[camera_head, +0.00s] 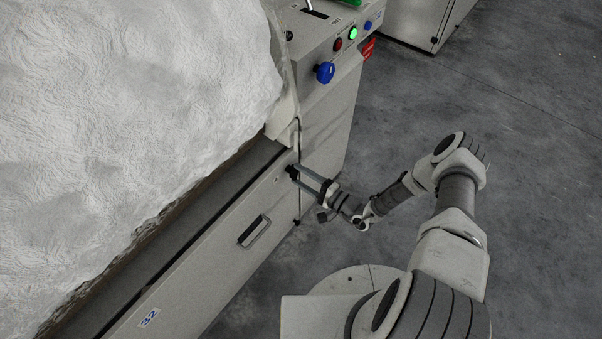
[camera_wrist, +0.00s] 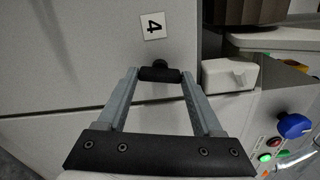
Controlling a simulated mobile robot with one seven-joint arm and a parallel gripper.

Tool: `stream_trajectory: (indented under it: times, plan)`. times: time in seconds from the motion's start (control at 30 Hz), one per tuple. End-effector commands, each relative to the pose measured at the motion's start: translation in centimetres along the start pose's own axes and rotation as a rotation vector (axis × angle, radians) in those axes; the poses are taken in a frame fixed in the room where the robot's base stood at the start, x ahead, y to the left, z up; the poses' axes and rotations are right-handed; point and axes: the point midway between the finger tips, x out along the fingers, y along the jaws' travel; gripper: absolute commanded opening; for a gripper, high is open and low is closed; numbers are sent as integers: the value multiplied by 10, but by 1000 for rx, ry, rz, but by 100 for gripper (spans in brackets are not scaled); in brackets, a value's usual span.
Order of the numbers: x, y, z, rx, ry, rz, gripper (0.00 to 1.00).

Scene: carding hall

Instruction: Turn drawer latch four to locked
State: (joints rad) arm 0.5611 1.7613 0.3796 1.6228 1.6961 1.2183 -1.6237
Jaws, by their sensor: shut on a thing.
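Drawer latch four (camera_wrist: 160,75) is a small black bar on a round dark pivot. It sits on the pale grey panel just below a white label (camera_wrist: 153,26) with a sideways "4". In the wrist view the bar lies crosswise between the two grey fingers. My gripper (camera_wrist: 160,77) is shut on the latch, one finger at each end of the bar. In the head view my gripper (camera_head: 297,175) reaches the upper right end of the long drawer front (camera_head: 215,262); the latch is small and dark there. I see no locked or unlocked marking.
The drawer front has a dark recessed handle (camera_head: 254,231). White fibre (camera_head: 120,110) bulges above it. A control panel with a blue knob (camera_head: 325,72), red button and lit green button stands beyond my gripper. Grey floor (camera_head: 510,130) on the right is clear.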

Motion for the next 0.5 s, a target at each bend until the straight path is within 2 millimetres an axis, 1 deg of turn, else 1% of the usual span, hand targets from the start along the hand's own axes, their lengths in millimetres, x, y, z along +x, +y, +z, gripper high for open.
stream_trajectory:
  times: [0.2, 0.5]
  plan:
    - [-1, -1, 0, -135, 2, 2, 12]
    - [-1, 0, -1, -232, 1, 1, 12]
